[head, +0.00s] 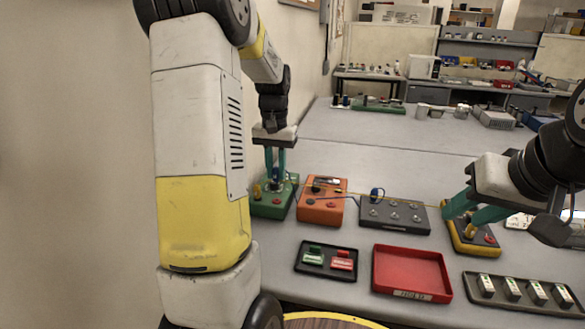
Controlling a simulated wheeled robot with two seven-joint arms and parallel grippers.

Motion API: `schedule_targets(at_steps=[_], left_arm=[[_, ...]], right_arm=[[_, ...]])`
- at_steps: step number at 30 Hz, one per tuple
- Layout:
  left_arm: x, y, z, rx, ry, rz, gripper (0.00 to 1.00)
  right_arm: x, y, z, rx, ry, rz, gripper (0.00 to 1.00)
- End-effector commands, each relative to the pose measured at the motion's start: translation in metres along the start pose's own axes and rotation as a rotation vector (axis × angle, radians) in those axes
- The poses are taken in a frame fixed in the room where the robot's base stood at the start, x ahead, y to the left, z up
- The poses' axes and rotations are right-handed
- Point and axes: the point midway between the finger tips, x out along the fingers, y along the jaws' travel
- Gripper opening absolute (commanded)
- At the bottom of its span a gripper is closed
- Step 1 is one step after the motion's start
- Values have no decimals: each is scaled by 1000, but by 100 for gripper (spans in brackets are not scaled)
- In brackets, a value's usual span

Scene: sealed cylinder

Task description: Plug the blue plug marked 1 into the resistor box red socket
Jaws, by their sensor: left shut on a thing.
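My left gripper (275,182) points straight down over a green box (270,209) and is shut on a blue plug (275,185) at the box's top. I cannot tell whether the plug is seated or just above. Another blue plug (376,194) stands on the dark grey box (395,214). No mark 1 is readable on either. An orange box (321,209) beside the green one has a red socket or knob (331,204). No label tells which is the resistor box. My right gripper (461,215) has its fingers apart over a yellow-and-black box (474,240).
A yellow plug (257,191) stands on the green box. A thin cable crosses behind the orange box. In front are a black tray (326,273) with green and red pieces, a red tray (411,264) and a black rack (520,293).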

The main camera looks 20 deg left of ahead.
Motion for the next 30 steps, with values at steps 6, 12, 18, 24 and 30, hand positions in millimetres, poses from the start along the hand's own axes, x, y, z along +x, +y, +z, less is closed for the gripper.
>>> schedule_targets(at_steps=[6, 12, 18, 24, 30], left_arm=[[0, 0, 0, 1, 0, 0, 0], [1, 0, 0, 1, -1, 0, 0], [13, 0, 0, 1, -2, 0, 0], [32, 0, 0, 0, -3, 0, 0], [49, 0, 0, 0, -2, 0, 0]], right_arm=[[0, 0, 0, 0, 0, 0, 36], [0, 0, 0, 0, 0, 0, 36], [0, 0, 0, 0, 0, 0, 36], [0, 0, 0, 0, 0, 0, 36], [0, 0, 0, 0, 0, 0, 36]])
